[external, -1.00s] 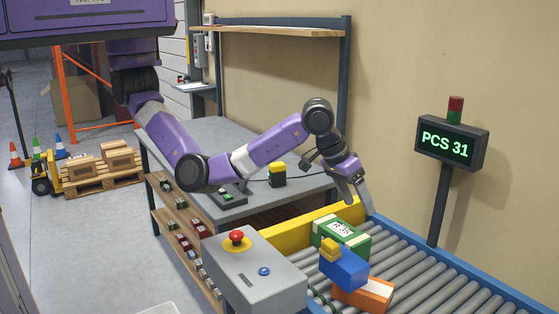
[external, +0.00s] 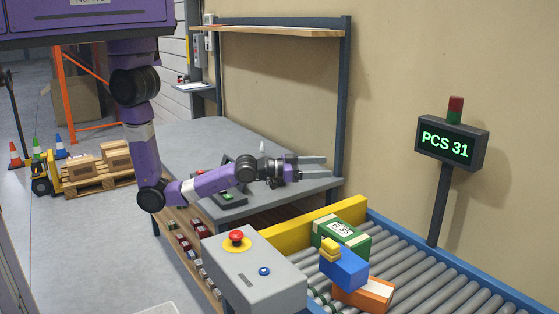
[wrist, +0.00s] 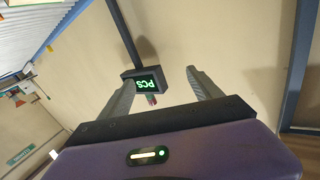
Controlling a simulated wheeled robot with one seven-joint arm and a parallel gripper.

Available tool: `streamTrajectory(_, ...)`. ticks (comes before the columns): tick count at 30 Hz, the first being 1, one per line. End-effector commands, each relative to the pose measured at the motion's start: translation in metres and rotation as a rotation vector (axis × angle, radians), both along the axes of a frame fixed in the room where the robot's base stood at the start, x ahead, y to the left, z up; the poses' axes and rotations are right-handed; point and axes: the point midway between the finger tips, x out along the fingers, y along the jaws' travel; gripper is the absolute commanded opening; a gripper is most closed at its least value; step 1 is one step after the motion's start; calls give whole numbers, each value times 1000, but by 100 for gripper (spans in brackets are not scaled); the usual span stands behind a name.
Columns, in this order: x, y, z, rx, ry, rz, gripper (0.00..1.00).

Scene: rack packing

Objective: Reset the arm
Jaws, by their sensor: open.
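My gripper (external: 318,168) is open and empty. It points to the right, over the right end of the grey table, with its two fingers apart. In the wrist view my gripper (wrist: 160,85) shows two spread fingers with nothing between them but the wall and part of the sign. My arm hangs down at the left and bends to the right at a low height.
A green box (external: 341,236), a blue box (external: 343,268) and an orange box (external: 364,293) lie on the roller conveyor (external: 440,280). A grey control box (external: 255,270) stands in front. The PCS 31 sign (external: 451,142) stands at right; it also shows in the wrist view (wrist: 146,82).

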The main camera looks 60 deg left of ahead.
Motion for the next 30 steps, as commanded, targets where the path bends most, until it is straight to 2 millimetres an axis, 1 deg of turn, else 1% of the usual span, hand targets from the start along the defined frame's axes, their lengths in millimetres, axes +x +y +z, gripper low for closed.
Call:
streamTrajectory(1,-11,23,-8,12,-18,5,74)
streamTrajectory(3,-26,50,-13,15,-47,9,74)
streamTrajectory(5,-42,72,-17,18,-66,13,74)
streamTrajectory(6,-52,86,-19,20,-76,17,74)
streamTrajectory(8,-69,106,-21,17,-89,25,74)
streamTrajectory(9,-80,120,-22,19,-95,32,74)
streamTrajectory(11,-98,139,-24,15,-100,43,74)
streamTrajectory(12,-110,151,-24,13,-101,54,74)
streamTrajectory(15,-141,180,-25,6,-96,86,74)
streamTrajectory(21,-203,229,-23,-19,-47,175,74)
streamTrajectory(24,-233,249,-22,-33,-2,235,74)
streamTrajectory(27,-263,267,-26,-43,67,303,74)
streamTrajectory(30,-290,280,-34,-43,149,373,74)
